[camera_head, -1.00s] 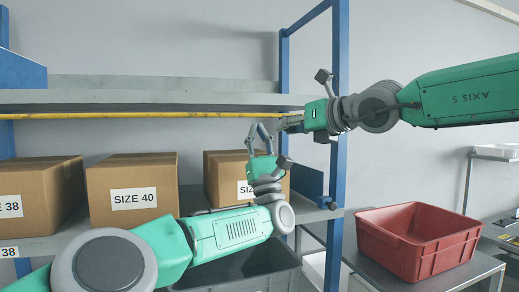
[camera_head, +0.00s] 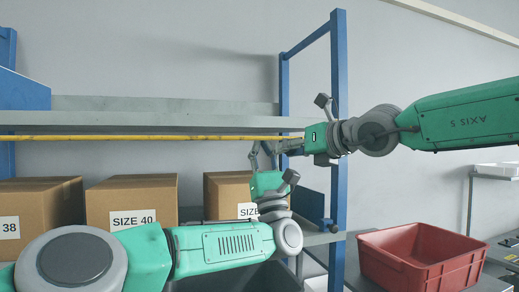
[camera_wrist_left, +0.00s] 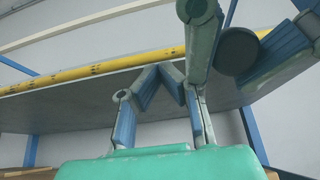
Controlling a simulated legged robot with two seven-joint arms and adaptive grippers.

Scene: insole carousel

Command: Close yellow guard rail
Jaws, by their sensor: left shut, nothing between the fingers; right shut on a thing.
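The yellow guard rail (camera_head: 140,138) runs level along the front underside of the upper shelf, between the blue posts. In the left wrist view the rail (camera_wrist_left: 100,70) crosses the upper part of the picture. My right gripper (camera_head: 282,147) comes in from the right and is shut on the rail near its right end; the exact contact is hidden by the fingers. My left gripper (camera_head: 260,148) is shut and empty, pointing up just below the right gripper. In the left wrist view its fingertips (camera_wrist_left: 172,72) meet below the rail, beside the right gripper's fingers.
The upper grey shelf (camera_head: 60,120) is empty. Cardboard boxes, including SIZE 40 (camera_head: 132,200), stand on the shelf below. A blue post (camera_head: 338,100) stands behind my right gripper. A red bin (camera_head: 420,262) sits on a table at right. A dark bin is partly hidden behind my left arm.

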